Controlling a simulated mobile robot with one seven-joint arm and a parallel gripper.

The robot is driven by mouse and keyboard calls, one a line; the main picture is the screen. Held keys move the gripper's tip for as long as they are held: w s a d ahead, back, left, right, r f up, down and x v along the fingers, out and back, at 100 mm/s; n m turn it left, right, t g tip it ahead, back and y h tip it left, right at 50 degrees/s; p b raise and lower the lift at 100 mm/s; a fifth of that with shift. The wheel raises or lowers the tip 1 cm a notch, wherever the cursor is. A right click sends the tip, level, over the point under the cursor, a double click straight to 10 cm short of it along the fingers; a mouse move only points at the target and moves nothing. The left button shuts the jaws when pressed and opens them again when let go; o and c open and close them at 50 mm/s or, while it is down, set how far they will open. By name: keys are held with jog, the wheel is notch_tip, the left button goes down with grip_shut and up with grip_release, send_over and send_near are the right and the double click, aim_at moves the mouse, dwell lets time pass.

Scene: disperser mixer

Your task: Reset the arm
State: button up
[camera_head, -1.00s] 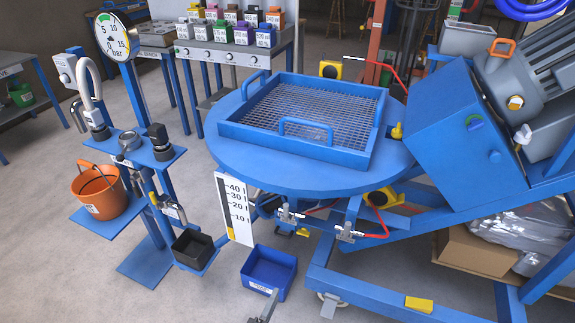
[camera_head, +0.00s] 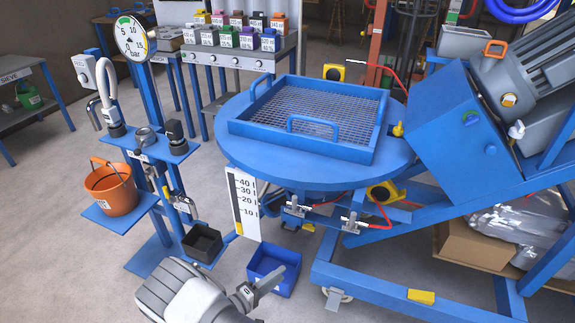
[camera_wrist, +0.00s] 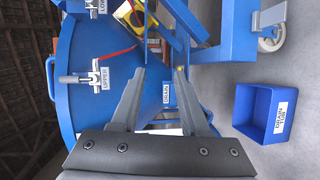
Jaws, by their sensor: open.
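My gripper (camera_head: 247,290) is at the bottom of the head view, in front of the blue floor bin and below the small black bin. In the wrist view its two fingers (camera_wrist: 168,100) are spread apart with nothing between them. Beyond the fingers is the blue round vessel (camera_wrist: 75,65) of the mixer, with a clamp labelled UPPER (camera_wrist: 100,79) and a label reading DRAIN (camera_wrist: 167,94). The arm's grey wrist shows behind the gripper in the head view.
The blue bin (camera_head: 283,285) stands on the floor close to my gripper. The black bin (camera_head: 203,241) and orange bucket (camera_head: 112,190) sit on the blue stand at left. The mixer's round table (camera_head: 235,150) carries a mesh sieve (camera_head: 320,100). Open floor (camera_head: 50,250) lies at far left.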

jog(key=s+d+r+m+g+y, duration=0.15)
jog(key=d+r+g, duration=0.25)
jog(key=r, duration=0.5)
jog(key=d+r+m+g+y, duration=0.1)
jog(key=d+r+m+g, duration=0.25)
jog(key=r, duration=0.65)
jog(key=s+d+r+m+g+y, duration=0.15)
jog(key=d+r+g, duration=0.25)
jog(key=r, duration=0.5)
jog(key=s+d+r+m+t+y, duration=0.1)
jog(key=s+d+r+t+y, duration=0.25)
jog(key=s+r, duration=0.5)
jog(key=s+d+r+m+t+y, duration=0.1)
jog(key=s+d+r+t+y, duration=0.1)
jog(key=s+r+y, duration=0.5)
notch_tip(320, 180, up, 18)
jog(key=s+h+p, duration=0.1)
jog(key=h+p, duration=0.1)
jog(key=p, duration=1.5)
jog(key=shift+s+r, duration=0.2)
jog(key=shift+r, duration=0.05)
